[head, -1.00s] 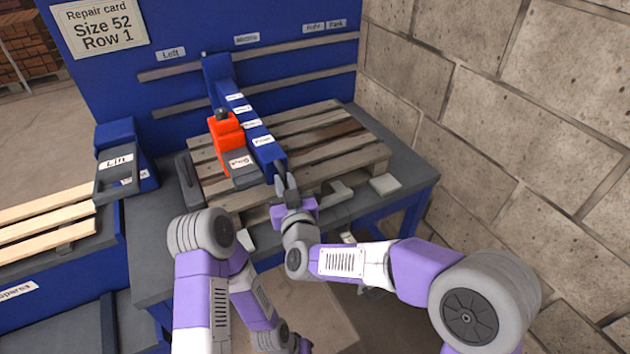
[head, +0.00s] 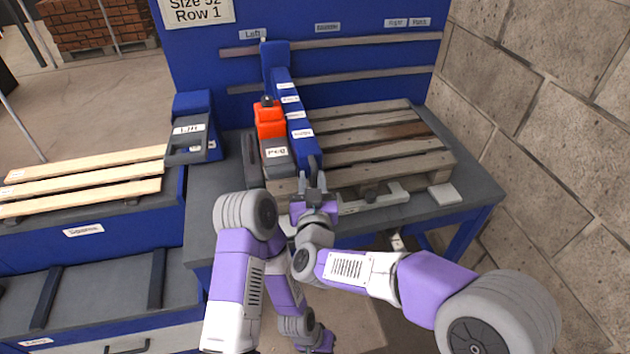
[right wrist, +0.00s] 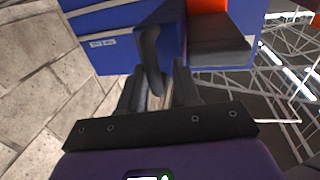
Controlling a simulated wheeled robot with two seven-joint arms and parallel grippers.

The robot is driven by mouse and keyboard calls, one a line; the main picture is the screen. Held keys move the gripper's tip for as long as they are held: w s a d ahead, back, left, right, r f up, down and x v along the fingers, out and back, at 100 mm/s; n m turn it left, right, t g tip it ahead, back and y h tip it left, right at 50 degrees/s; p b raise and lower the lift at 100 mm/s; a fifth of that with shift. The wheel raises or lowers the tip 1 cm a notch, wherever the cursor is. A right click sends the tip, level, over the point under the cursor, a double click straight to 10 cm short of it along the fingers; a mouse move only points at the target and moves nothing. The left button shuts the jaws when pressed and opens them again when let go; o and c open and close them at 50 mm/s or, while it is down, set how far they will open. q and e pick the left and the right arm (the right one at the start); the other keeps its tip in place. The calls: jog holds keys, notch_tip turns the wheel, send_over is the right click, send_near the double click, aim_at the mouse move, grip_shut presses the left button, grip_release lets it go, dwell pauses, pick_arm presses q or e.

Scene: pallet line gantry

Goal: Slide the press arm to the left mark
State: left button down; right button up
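The press arm (head: 293,112) is a long blue beam with white labels, reaching from the back rails over the pallet toward me. An orange block and a dark grey part sit on its left side. Its rail end is just right of the "Left" label (head: 252,34) on the blue back board. My right gripper (head: 314,182) is at the beam's near end. In the right wrist view its fingers stand on both sides of the dark handle (right wrist: 150,58) and look closed on it. My left arm is folded low; its gripper (head: 320,343) shows only partly, fingers unclear.
A wooden pallet (head: 375,138) lies on the grey bench under the beam. A grey unit labelled "Lift" (head: 187,139) stands left, beside light planks (head: 85,182). A block wall (head: 545,130) closes the right side. "Middle" (head: 327,27) and further labels lie right along the board.

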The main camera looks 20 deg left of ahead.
jog(key=shift+o, duration=0.6)
jog(key=shift+d, duration=0.1)
jog(key=v, duration=0.7)
jog(key=shift+s+p, duration=0.2)
jog(key=shift+p, duration=0.15)
jog(key=shift+d, duration=0.15)
